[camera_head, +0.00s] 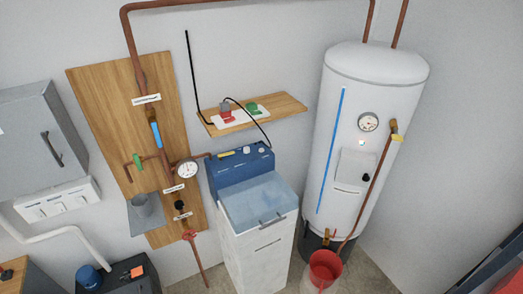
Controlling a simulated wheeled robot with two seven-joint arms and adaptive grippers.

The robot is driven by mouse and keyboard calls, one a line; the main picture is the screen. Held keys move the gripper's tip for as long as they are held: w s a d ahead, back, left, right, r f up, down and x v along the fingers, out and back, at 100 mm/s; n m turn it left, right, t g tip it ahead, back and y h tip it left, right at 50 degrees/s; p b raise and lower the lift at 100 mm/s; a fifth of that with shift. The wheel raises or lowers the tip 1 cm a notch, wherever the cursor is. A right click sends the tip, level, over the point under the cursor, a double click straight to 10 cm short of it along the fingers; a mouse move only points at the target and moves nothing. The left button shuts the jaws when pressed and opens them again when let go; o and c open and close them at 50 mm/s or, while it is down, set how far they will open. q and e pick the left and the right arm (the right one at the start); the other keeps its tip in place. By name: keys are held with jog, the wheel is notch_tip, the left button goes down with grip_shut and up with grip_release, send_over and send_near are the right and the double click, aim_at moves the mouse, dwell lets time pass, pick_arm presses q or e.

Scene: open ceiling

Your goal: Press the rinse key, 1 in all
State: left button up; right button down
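A white top-loading washer (262,252) with a pale blue lid (260,200) stands in the lower middle. Its dark blue control panel (230,170) carries a yellow mark (226,153) and small pale round controls (247,149). On the shelf above lies a white panel (239,118) with a red part (226,114) and a green part (252,108). The view is too small to read any label, so I cannot tell which part is the rinse key. Neither of my grippers is in view.
A tall white water tank (345,130) stands right of the washer, with a red bucket (324,268) at its foot. A wooden board (95,90) with copper pipes and a gauge (187,169) is left. The wooden shelf (285,105) juts out above the washer.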

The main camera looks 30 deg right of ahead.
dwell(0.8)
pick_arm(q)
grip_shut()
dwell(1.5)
